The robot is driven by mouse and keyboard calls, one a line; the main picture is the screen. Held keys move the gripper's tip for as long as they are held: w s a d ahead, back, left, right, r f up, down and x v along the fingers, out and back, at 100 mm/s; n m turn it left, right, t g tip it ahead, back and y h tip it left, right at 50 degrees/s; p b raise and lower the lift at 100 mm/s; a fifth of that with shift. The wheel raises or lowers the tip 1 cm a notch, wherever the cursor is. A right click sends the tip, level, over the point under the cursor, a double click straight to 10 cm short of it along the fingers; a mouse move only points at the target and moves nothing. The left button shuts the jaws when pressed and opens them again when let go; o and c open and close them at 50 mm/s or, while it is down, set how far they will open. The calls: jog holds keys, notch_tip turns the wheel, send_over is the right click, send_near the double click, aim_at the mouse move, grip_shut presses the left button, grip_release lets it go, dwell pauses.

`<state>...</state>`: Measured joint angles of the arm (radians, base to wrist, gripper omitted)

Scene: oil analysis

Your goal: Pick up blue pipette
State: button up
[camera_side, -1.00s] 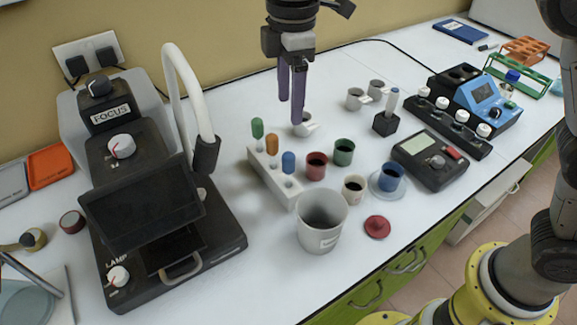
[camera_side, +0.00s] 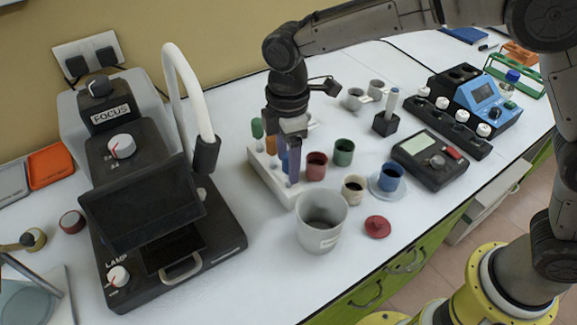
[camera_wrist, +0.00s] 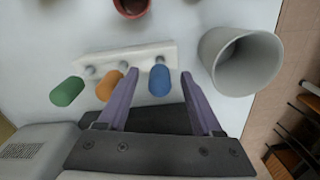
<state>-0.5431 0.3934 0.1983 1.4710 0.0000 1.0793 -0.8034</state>
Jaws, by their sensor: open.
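The blue pipette (camera_wrist: 159,80) stands in the white rack (camera_wrist: 140,52), beside the orange pipette (camera_wrist: 109,84) and the green pipette (camera_wrist: 66,91). The green pipette (camera_side: 257,128) and orange pipette (camera_side: 271,144) show just left of the fingers.
A grey-white beaker (camera_side: 321,222) stands close to the rack's front end. Red (camera_side: 316,166), green (camera_side: 343,152), cream (camera_side: 354,188) and blue (camera_side: 391,176) cups stand to the right. A dark microscope-like device (camera_side: 150,215) with a white curved arm stands to the left.

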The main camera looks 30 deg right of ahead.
notch_tip(320, 180, down, 2)
jog(key=shift+f, duration=0.1)
jog(key=c, duration=0.7)
jog(key=shift+r, duration=0.2)
